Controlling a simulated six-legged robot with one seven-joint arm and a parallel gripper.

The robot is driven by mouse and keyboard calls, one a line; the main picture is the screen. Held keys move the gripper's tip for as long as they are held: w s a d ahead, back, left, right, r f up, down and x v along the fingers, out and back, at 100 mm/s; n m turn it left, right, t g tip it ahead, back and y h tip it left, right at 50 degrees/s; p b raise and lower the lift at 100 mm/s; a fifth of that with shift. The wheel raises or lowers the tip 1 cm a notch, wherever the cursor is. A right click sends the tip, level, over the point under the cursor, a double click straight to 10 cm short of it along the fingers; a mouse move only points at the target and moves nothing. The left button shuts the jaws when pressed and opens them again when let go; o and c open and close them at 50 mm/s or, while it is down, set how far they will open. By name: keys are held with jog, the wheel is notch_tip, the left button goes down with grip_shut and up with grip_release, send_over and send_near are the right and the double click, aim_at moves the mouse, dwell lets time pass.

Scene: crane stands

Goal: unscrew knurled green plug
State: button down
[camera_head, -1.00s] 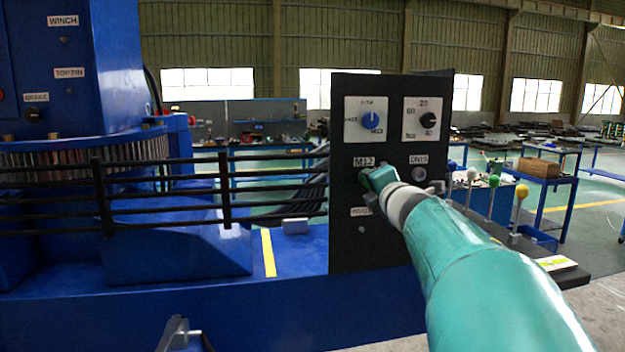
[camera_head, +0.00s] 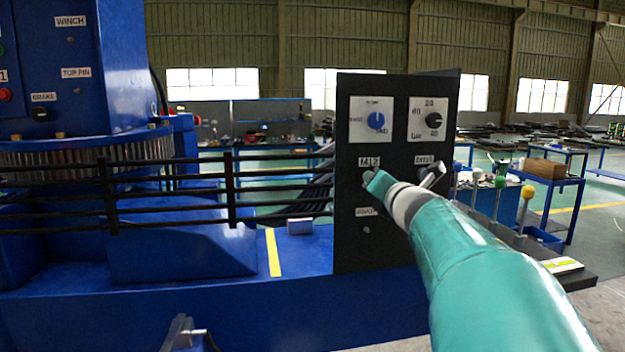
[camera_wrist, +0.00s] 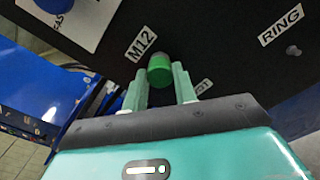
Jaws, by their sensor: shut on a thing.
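The green plug (camera_wrist: 160,68) shows in the wrist view between my two fingers, against the black panel and next to the M12 label. My gripper (camera_wrist: 161,84) is shut on it, with one pale green finger on each side. In the head view my gripper (camera_head: 405,184) is at the front of the black panel (camera_head: 356,246), below the M12 and DN15 labels. The plug cannot be made out for sure there. Whether its inner end is still in the panel is hidden.
The panel carries two dials, the blue one (camera_head: 376,121) and the black one (camera_head: 433,121), above my gripper. Black rails (camera_head: 180,190) run to its left. Levers with coloured balls, one yellow (camera_head: 527,192), stand close to the right of my arm.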

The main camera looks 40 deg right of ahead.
jog(key=n, duration=0.4)
jog(key=shift+n, duration=0.4)
jog(key=s+a+n, duration=0.1)
jog(key=n, duration=0.1)
jog(key=s+a+n, duration=0.1)
jog(key=s+n, duration=0.1)
jog(key=shift+s, duration=0.3)
dwell(0.7)
jog(key=shift+a, duration=0.1)
